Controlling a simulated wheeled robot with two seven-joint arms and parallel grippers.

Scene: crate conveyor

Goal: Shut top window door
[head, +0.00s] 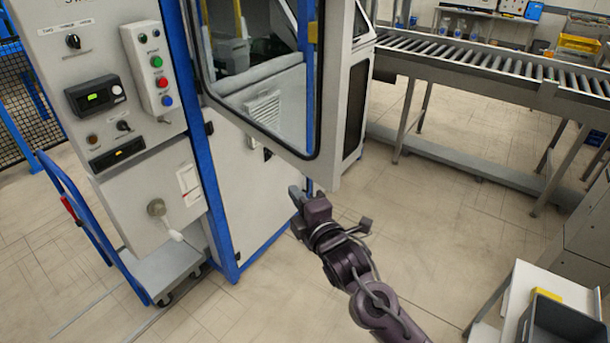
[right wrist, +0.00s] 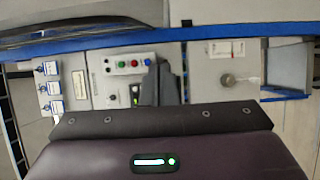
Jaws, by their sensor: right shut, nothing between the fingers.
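The top window door (head: 329,130) is a clear pane in a pale frame with a black seal. In the head view it stands swung out from the machine cabinet (head: 240,180), at an angle to its front. In the right wrist view the closed fingers (right wrist: 166,82) point toward the button panel. My left gripper is not in view.
The control panel (head: 148,70) with coloured buttons is left of the door. A blue-framed cart (head: 90,235) stands at lower left. A roller conveyor (head: 480,60) runs at the back right. A grey bin (head: 560,325) is at lower right. Floor between is clear.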

